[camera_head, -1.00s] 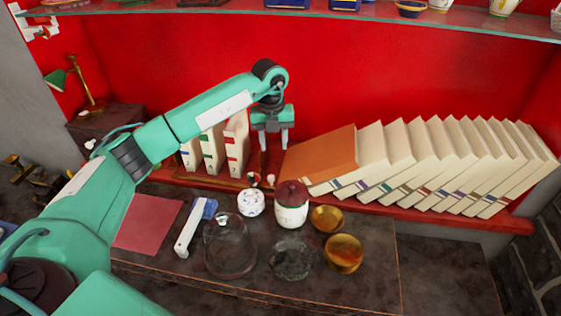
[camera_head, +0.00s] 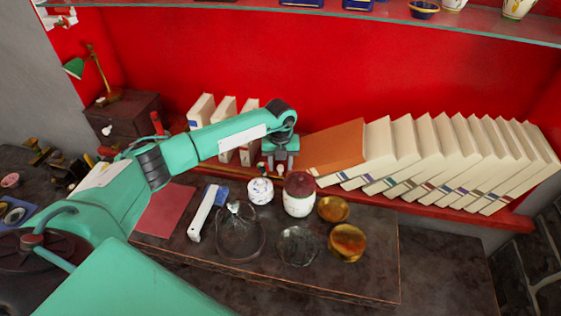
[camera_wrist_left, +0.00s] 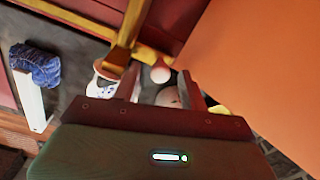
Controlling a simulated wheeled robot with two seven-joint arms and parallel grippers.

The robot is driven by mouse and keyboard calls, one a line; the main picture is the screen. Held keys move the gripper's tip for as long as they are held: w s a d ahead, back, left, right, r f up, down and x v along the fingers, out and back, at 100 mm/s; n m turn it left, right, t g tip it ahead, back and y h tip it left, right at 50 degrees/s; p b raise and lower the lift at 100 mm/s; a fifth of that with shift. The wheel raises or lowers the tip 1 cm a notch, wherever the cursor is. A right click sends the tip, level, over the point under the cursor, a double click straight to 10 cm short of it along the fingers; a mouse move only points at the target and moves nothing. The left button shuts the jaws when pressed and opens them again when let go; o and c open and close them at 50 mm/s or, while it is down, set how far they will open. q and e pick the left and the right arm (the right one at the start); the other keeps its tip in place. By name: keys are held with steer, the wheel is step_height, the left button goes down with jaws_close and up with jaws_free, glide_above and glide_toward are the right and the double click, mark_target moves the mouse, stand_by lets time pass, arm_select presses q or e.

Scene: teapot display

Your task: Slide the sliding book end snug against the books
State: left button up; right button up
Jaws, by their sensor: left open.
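A row of cream books leans to the left on the red shelf, with an orange-covered book (camera_head: 335,148) at its left end; its cover fills the right of the left wrist view (camera_wrist_left: 250,60). The sliding book end seems to be the brass upright (camera_wrist_left: 128,40) with a small white knob (camera_wrist_left: 160,73) beside it in the left wrist view; in the head view it is mostly hidden by my arm. My left gripper (camera_head: 280,170) is open, pointing down just left of the orange book. Its fingers (camera_wrist_left: 162,88) straddle the knob's area; contact cannot be told. My right gripper is out of view.
White volumes (camera_head: 225,108) stand upright left of the gripper. A lidded jar (camera_head: 299,200), a white pot (camera_head: 260,191), brass bowls (camera_head: 347,243) and a glass dome (camera_head: 240,235) crowd the counter in front. A glass shelf (camera_head: 330,18) runs overhead.

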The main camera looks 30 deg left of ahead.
mark_target(269, 173)
arm_select(q)
jaws_close()
steer(key=shift+s+a, duration=0.1)
steer(key=shift+a, duration=0.15)
steer(key=a, duration=0.1)
steer(key=s+a, duration=0.1)
steer(key=a, duration=0.1)
steer(key=shift+a+b, duration=0.25)
steer(key=shift+b, duration=0.15)
jaws_free()
steer(key=shift+d, duration=0.1)
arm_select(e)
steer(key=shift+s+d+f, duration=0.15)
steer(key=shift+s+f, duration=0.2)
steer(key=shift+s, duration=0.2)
